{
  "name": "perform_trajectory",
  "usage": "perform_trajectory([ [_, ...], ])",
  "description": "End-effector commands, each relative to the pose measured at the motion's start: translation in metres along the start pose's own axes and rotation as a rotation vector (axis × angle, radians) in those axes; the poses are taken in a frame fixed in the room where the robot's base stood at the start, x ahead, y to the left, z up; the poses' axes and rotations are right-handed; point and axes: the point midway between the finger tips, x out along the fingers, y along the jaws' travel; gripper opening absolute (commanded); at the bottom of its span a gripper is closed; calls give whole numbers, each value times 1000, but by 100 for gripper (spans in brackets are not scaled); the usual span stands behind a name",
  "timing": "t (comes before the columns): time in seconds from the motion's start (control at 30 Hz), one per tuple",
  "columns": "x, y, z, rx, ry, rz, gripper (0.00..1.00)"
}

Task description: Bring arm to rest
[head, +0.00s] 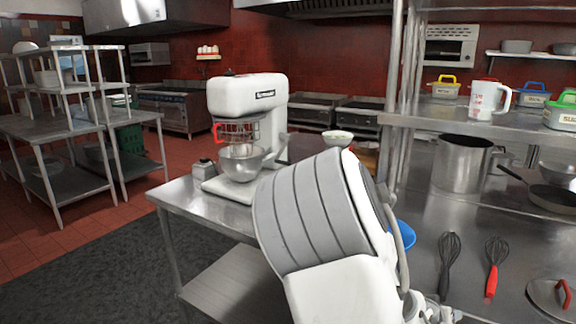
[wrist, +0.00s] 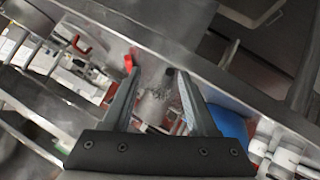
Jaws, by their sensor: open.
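My gripper (wrist: 150,72) shows in the wrist view with its two dark fingers spread apart. No object is clearly held between them, though the background there is cluttered. A small red patch shows by the left fingertip, and I cannot tell what it belongs to. My white and grey arm (head: 315,215) is bent up in front of the steel counter in the head view. It hides part of the counter and a blue bowl (head: 404,235). A blue shape (wrist: 230,123) also shows right of the fingers in the wrist view. The gripper cannot be made out in the head view.
A white stand mixer (head: 245,105) stands on the counter left of my arm. Two whisks (head: 449,262) (head: 496,262), a lid (head: 550,298), a pot (head: 462,165) and a pan (head: 552,198) lie to the right, below a shelf (head: 430,117). Open floor (head: 110,245) lies at the left.

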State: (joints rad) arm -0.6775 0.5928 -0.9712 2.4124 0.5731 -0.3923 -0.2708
Motion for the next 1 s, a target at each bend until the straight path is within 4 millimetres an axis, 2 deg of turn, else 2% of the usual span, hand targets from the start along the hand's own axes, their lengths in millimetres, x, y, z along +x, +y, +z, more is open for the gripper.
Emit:
perform_trajectory([
  [0.17, -27, -32, 12, 89, -140, -199, 59],
  [0.27, -52, -50, 14, 124, -209, -321, 59],
  [0.4, -95, -66, 8, 149, -279, -480, 59],
  [0.5, -130, -71, 0, 146, -309, -582, 59],
  [0.67, -186, -66, -12, 113, -329, -710, 59],
  [0.77, -221, -56, -17, 77, -328, -765, 59],
  [1.0, -295, -17, -16, -43, -295, -798, 59],
])
